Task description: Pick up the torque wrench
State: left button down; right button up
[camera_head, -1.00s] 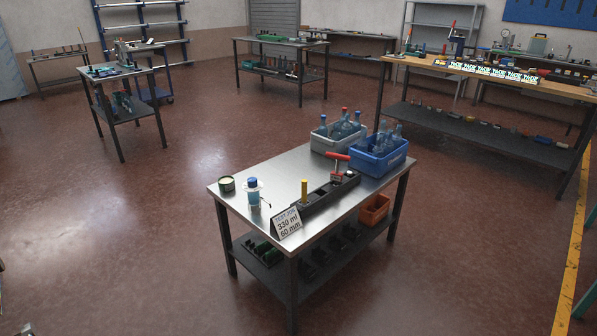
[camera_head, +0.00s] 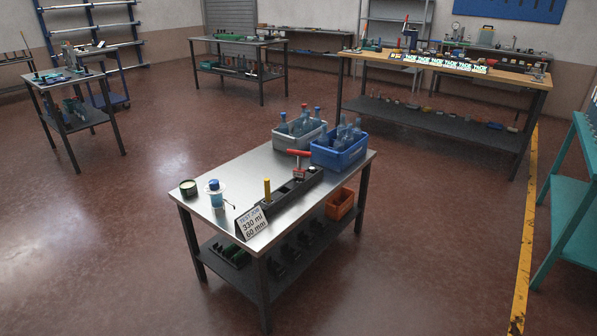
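I cannot make out a torque wrench for sure in the head view. The near steel table (camera_head: 235,168) carries a dark tool rack (camera_head: 284,196) with a red-handled tool (camera_head: 299,163) standing at its far end and a yellow-handled one (camera_head: 267,189) at its near end. More small tools lie on the far benches, too small to name. Neither of my grippers is in view.
A grey crate (camera_head: 291,140) and a blue crate (camera_head: 337,157) of bottles stand on the near table, with a sign (camera_head: 251,222) at its front. A wooden-topped bench (camera_head: 513,79) stands behind, a teal bench (camera_head: 575,205) at right.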

aim_at(298, 173)
jog(key=u, duration=0.3)
jog(key=i+l+u, duration=0.25)
jog(key=u, duration=0.2)
jog(key=i+l+u, duration=0.55)
jog(key=i+l, duration=0.25)
jog(key=l, duration=0.3)
jog(key=i+l+u, duration=0.15)
jog(key=l, duration=0.2)
